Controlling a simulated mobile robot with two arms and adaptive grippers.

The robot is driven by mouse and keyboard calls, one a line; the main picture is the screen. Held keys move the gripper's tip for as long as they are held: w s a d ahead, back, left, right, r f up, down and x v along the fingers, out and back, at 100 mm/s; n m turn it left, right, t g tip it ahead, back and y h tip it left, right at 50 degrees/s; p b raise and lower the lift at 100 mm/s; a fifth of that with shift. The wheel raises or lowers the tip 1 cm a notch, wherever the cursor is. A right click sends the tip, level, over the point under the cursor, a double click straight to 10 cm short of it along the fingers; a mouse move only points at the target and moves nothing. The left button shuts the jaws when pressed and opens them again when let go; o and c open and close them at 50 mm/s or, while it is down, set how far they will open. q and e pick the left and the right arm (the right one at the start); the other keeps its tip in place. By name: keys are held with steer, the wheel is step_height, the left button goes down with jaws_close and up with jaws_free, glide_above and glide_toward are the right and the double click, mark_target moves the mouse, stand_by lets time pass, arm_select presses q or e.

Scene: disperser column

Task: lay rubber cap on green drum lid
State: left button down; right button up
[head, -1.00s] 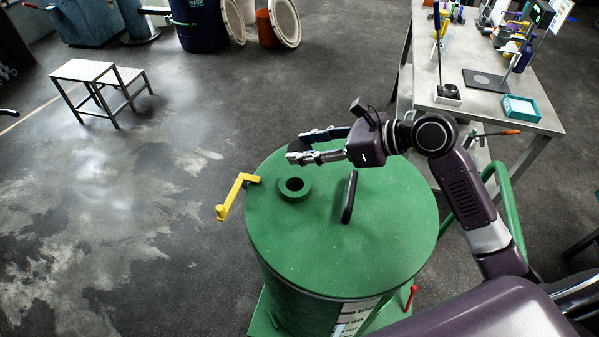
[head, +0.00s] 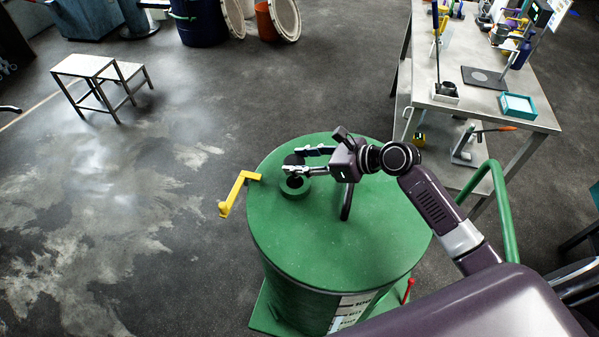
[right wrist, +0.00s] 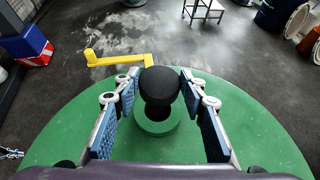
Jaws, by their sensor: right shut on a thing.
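The green drum lid (head: 335,245) is a round flat top with a raised green collar (head: 296,191) around a dark hole, near its far left edge. My right gripper (head: 292,161) is over the lid beside this collar. It is shut on the rubber cap (right wrist: 160,84), a round black piece between the blue-padded fingers in the right wrist view. The cap appears held above the lid, by the collar's far side; the exact gap is hard to tell. The collar also shows just below the cap in the right wrist view (right wrist: 157,122).
A yellow crank (head: 237,193) sticks out at the lid's left edge. A workbench (head: 475,103) with tools is at the back right, a step stool (head: 85,66) at the left. The lid's near part is clear.

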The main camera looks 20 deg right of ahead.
steer(key=shift+f, duration=2.6)
steer(key=shift+f, duration=0.25)
steer(key=shift+f, duration=0.35)
steer(key=o, duration=1.1)
steer(key=shift+r, duration=0.1)
steer(key=shift+r, duration=0.25)
steer(key=b+v, duration=0.1)
steer(key=v, duration=1.1)
steer(key=shift+r+b, duration=0.25)
steer(key=shift+b, duration=0.05)
